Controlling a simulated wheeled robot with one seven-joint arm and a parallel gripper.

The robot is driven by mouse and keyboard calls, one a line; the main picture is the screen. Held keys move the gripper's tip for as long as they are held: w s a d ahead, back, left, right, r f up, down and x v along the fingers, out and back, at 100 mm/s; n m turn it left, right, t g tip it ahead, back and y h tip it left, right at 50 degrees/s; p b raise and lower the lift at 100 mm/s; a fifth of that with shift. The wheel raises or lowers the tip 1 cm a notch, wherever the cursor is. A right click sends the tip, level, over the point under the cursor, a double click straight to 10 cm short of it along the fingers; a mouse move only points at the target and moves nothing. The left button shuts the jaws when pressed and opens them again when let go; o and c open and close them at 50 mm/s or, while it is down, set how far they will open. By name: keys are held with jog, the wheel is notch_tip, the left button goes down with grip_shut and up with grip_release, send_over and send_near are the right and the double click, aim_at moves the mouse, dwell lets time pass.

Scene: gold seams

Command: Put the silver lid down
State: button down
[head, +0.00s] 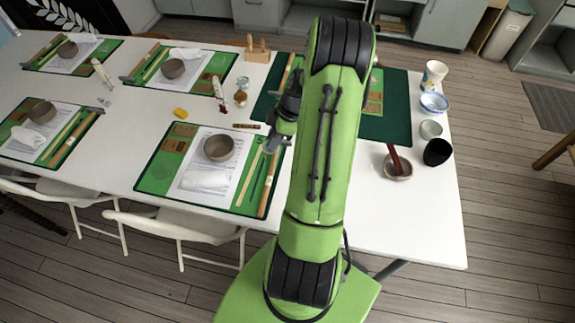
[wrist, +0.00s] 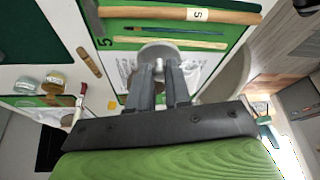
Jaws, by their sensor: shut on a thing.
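My gripper (wrist: 160,72) is shut on the silver lid (wrist: 158,50), a small round grey-silver disc with a bright knob between the fingertips. In the head view my gripper (head: 273,142) is above the right edge of the nearest green place mat (head: 150,183); the lid there is mostly hidden. Two small glass jars stand on the white table to the left behind my gripper: one with an amber top (head: 241,98) and a paler one (head: 243,82). They also show in the wrist view, the amber one (wrist: 53,82) and the paler one (wrist: 25,102).
A clay bowl (head: 219,148), paper and wooden sticks lie on the near mat. A dark stick (head: 247,126) lies behind it. A dark green mat (head: 398,122) is partly behind my arm. Cups and bowls line the table's right side. Bare table (head: 420,220) shows at front right.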

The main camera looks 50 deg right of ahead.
jog(key=s+d+n, duration=0.1)
jog(key=s+d, duration=0.2)
jog(key=shift+y, duration=0.3)
jog(key=f, duration=0.3)
jog(key=f+b, duration=0.1)
jog(key=f, duration=0.5)
jog(key=shift+s+f+b, duration=0.1)
jog(key=shift+s+b, duration=0.2)
jog(key=shift+b, duration=0.05)
jog(key=shift+g, duration=0.3)
jog(key=shift+f+b, duration=0.3)
jog(key=shift+b, duration=0.1)
jog(key=c, duration=1.1)
grip_release()
jog(key=shift+o, duration=0.2)
